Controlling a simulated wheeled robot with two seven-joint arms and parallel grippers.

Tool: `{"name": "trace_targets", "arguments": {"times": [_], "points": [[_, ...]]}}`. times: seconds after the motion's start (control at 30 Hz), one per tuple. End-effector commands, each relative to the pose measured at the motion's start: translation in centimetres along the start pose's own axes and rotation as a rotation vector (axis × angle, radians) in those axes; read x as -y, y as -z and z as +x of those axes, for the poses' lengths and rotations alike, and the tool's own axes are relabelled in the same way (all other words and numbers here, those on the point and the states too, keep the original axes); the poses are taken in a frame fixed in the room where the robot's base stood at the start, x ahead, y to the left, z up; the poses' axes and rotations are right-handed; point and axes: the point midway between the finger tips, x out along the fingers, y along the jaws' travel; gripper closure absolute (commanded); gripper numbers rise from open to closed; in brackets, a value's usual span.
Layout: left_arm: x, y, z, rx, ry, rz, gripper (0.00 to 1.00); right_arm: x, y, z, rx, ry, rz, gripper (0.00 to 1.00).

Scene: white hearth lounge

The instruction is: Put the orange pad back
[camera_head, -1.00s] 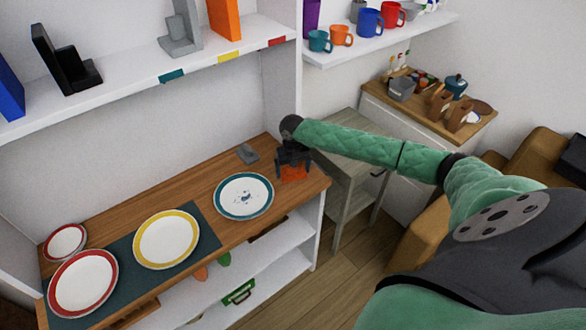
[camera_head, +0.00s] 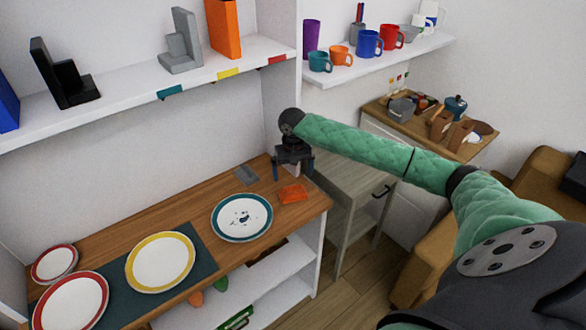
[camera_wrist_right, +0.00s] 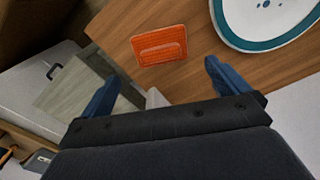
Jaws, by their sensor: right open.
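The orange pad (camera_head: 292,193) lies on the wooden counter (camera_head: 180,211), to the right of the teal-rimmed plate (camera_head: 242,217). In the right wrist view the pad (camera_wrist_right: 160,45) is a flat rectangle with a ribbed face, lying beyond the fingertips. My right gripper (camera_head: 293,172) is open and empty, above and slightly behind the pad, pointing down. Its two blue fingers (camera_wrist_right: 165,80) are spread wide and apart from the pad. My left gripper is not in view.
A small grey object (camera_head: 246,175) lies at the counter's back. A yellow-rimmed plate (camera_head: 160,262) and red-rimmed plates stand to the left. Above, a white shelf (camera_head: 120,97) holds bookends. A grey side table (camera_head: 352,192) stands right of the counter.

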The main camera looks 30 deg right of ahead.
Motion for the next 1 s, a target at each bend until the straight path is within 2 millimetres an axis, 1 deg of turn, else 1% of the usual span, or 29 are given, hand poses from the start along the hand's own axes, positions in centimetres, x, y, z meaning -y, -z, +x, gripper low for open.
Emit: {"name": "trace_targets", "arguments": {"times": [0.13,0.3,0.43,0.87,1.0], "points": [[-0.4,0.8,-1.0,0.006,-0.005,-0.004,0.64,0.1,0.0,-1.7,-0.002,0.000,-0.001,0.00],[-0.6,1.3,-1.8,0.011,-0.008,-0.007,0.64,0.0,0.0,-2.8,0.000,0.000,-0.001,0.00],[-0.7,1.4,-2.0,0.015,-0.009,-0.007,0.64,0.0,0.0,-3.1,0.000,0.000,-0.001,0.00],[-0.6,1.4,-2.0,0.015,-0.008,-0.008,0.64,0.0,0.0,-3.1,0.000,0.000,-0.001,0.00],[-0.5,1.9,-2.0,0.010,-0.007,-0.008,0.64,0.0,0.0,-3.0,0.000,-0.001,-0.001,0.00]]}}
